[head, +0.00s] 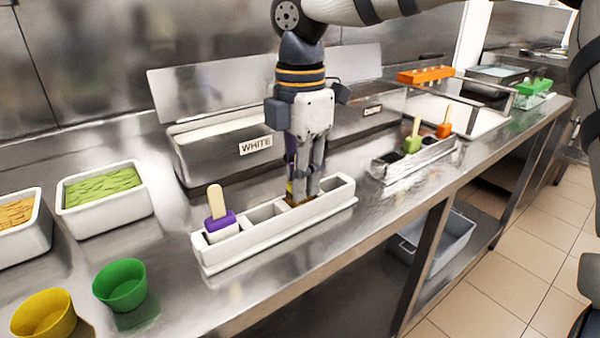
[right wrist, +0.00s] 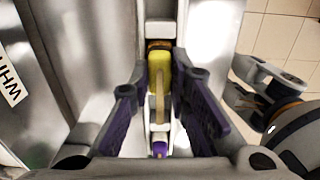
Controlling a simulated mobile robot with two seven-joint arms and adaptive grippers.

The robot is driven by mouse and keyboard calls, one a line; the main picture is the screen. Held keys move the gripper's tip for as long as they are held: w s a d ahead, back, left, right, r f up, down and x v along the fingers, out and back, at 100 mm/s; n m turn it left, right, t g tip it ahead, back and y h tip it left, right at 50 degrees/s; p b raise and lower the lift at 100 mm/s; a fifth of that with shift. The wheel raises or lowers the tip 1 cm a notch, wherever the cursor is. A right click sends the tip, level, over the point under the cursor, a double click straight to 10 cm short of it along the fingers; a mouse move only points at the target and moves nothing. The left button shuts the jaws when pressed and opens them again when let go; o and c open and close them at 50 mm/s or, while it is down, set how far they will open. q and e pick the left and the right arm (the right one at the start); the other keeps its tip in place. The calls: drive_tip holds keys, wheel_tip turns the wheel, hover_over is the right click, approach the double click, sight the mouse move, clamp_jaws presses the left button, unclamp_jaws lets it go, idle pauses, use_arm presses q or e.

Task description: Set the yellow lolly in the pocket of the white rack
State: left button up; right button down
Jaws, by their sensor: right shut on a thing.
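The white rack (head: 275,238) stands along the counter's front part, with a row of pockets. A purple lolly (head: 220,221) with its stick up sits in its left end pocket; its top also shows in the right wrist view (right wrist: 160,149). My right gripper (head: 304,192) is over the middle of the rack, pointing down, shut on the yellow lolly (right wrist: 159,72) by its stick. The fingers mostly hide the lolly in the head view, so I cannot tell how deep it sits. A brown item (head: 298,202) shows low in the rack by the fingertips.
A steel bin marked WHITE (head: 215,158) stands behind the rack. A second rack (head: 392,172) with green and orange lollies is at right. Green (head: 122,286) and yellow (head: 45,316) cups are front left. Part of another gripper, likely my left (right wrist: 262,98), shows in the wrist view.

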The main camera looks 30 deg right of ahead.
drive_tip(key=shift+f, duration=0.2)
idle(0.4)
drive_tip(key=c, duration=1.4)
unclamp_jaws()
drive_tip(key=shift+c, duration=0.2)
wheel_tip(320, 180, up, 12)
